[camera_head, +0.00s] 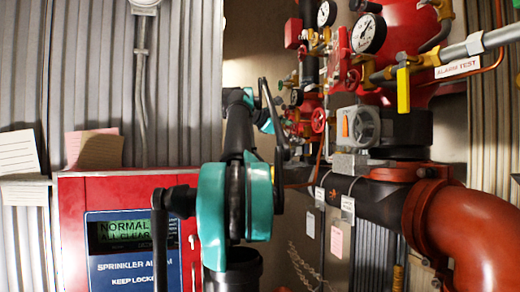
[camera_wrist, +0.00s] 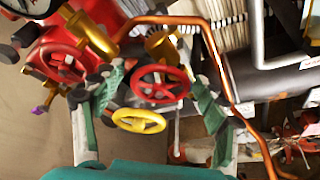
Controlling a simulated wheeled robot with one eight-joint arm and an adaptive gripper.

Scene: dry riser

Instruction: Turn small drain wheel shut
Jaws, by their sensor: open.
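In the wrist view, a small red handwheel (camera_wrist: 160,83) and a yellow handwheel (camera_wrist: 138,120) sit close together, the yellow one just below the red. I see no label saying which is the drain wheel. My gripper (camera_wrist: 157,76) is open, its teal fingers to the left and right of the red wheel. No firm contact is visible. In the head view my gripper (camera_head: 275,115) is at the end of the outstretched arm, left of the small red wheel (camera_head: 318,120). My arm hides part of the valve area there, and I cannot make out the yellow wheel.
A red alarm box (camera_head: 75,225) stands at the left. A large red pipe (camera_head: 465,230) and pressure gauges (camera_head: 368,34) are at the right. A copper tube (camera_wrist: 215,60) runs close by the right finger. Another red wheel (camera_wrist: 62,68) lies left of the fingers.

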